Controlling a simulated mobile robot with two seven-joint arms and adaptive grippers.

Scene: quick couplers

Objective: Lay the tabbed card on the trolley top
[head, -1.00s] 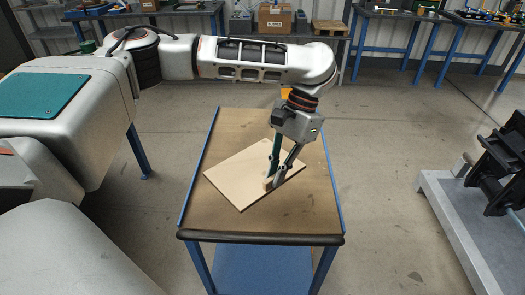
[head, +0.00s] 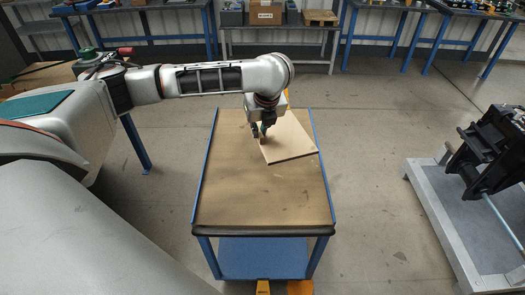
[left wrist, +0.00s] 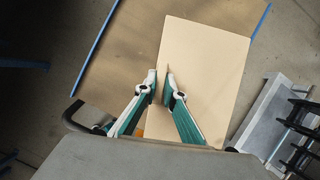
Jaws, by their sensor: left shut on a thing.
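The tabbed card is a flat beige board (head: 288,141), over the far right part of the brown trolley top (head: 262,200). My left gripper (head: 261,134) is at the card's left edge, shut on its tab, which is mostly hidden by the fingers. In the left wrist view, the card (left wrist: 207,70) stretches to the right of the fingertips (left wrist: 162,82) and covers part of the trolley's blue rail. I cannot tell whether the card touches the top or hangs just above it. My right gripper is not in view.
The near half of the trolley top is bare, with blue side rails (head: 207,165) and a dark front bar (head: 263,231). A grey platform with black equipment (head: 490,155) stands to the right. Workbenches and a cardboard box (head: 266,13) are at the back.

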